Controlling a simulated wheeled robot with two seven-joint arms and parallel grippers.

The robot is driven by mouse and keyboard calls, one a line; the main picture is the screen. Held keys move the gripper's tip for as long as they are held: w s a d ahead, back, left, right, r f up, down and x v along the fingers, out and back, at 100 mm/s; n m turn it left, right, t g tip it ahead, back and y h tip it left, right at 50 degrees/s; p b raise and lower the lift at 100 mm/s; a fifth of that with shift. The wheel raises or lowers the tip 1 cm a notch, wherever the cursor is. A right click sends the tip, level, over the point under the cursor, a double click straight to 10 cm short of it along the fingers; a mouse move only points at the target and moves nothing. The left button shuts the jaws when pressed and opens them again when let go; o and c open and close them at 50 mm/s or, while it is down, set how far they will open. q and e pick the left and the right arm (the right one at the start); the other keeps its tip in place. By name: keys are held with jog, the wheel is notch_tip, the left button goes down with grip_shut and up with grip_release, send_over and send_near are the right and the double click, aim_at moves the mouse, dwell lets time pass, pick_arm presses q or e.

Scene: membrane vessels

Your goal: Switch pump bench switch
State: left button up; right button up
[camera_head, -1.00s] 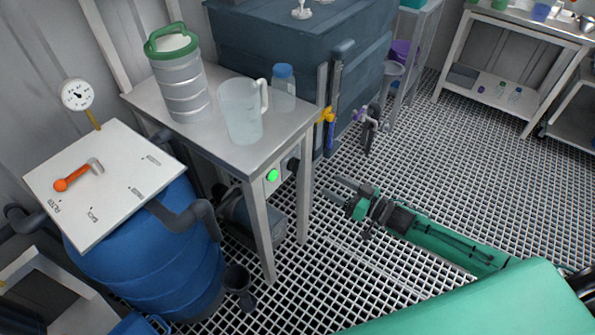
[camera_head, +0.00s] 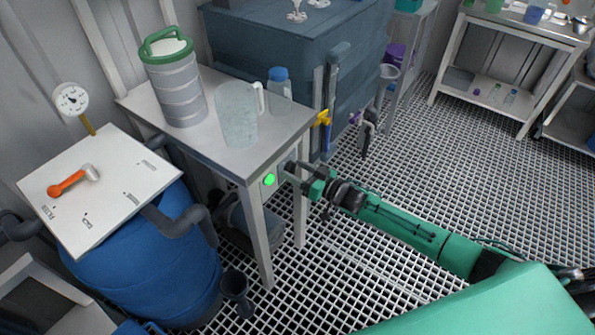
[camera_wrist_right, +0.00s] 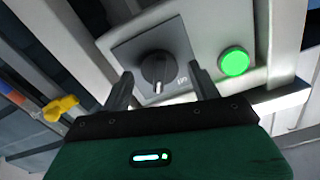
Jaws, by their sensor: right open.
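The pump bench switch (camera_wrist_right: 158,70) is a dark rotary knob on a square dark plate, fixed to a light panel under the bench. Its white pointer mark faces down in the right wrist view, and partly hidden lettering stands beside it. A lit green lamp (camera_wrist_right: 234,62) is to its right; it also shows in the head view (camera_head: 269,180). My right gripper (camera_wrist_right: 160,88) is open, with one finger on each side of the knob in that picture. Contact cannot be told. In the head view my right gripper (camera_head: 290,174) is at the panel and hides the switch. My left gripper is not in view.
The bench (camera_head: 218,148) carries a green-lidded canister (camera_head: 177,88), a clear jug (camera_head: 237,115) and a blue-capped bottle (camera_head: 279,84). A blue barrel (camera_head: 150,270) with a white valve board stands left. A dark tank (camera_head: 290,50) is behind. Grating floor lies open to the right.

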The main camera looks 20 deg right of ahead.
jog(key=c, duration=1)
jog(key=shift+o, duration=0.2)
